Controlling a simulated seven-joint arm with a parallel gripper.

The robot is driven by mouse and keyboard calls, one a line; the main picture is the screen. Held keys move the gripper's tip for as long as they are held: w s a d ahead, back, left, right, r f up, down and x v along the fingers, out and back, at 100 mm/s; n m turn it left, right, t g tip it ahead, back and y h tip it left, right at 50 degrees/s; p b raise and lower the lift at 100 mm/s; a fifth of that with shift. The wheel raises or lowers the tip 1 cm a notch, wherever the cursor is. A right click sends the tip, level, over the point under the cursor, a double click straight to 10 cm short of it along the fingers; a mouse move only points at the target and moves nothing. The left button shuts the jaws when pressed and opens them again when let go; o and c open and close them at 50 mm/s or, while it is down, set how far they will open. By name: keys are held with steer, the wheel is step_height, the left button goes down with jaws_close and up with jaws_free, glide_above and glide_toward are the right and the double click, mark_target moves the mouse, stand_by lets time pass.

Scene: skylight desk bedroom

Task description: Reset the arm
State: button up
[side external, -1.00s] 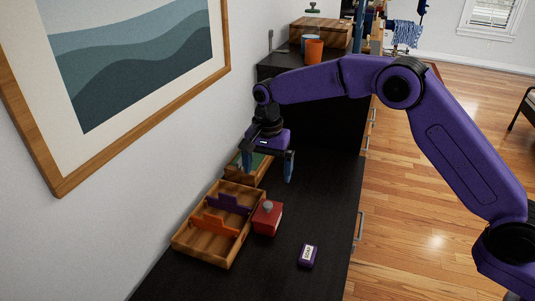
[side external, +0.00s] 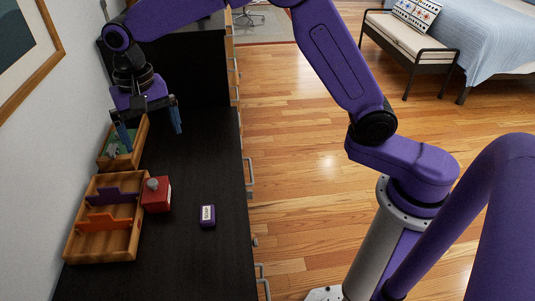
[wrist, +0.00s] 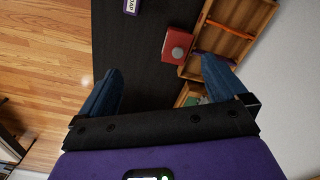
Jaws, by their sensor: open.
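My gripper (side external: 152,138) is open and empty, pointing down above the dark desk (side external: 205,165). In the side view its fingers show over and beside a small wooden box (side external: 140,146) with a green inside. In the wrist view the two blue fingers of my gripper (wrist: 160,78) are wide apart with nothing between them. The desk surface (wrist: 135,50) shows beyond them.
A wooden tray (side external: 111,247) with purple and orange dividers stands by the wall. A red box (side external: 161,198) with a grey knob touches or nearly touches its right side. A purple soap box (side external: 207,216) lies farther right. Desk around it is clear.

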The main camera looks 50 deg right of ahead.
steer(key=s+d+n, duration=0.8)
steer(key=s+d, duration=0.2)
steer(key=s, duration=0.6)
steer(key=s+d+f+n, duration=0.1)
steer(key=s+d+n, duration=0.7)
steer(key=s, duration=0.8)
steer(key=d, duration=0.3)
steer(key=shift+s, duration=0.15)
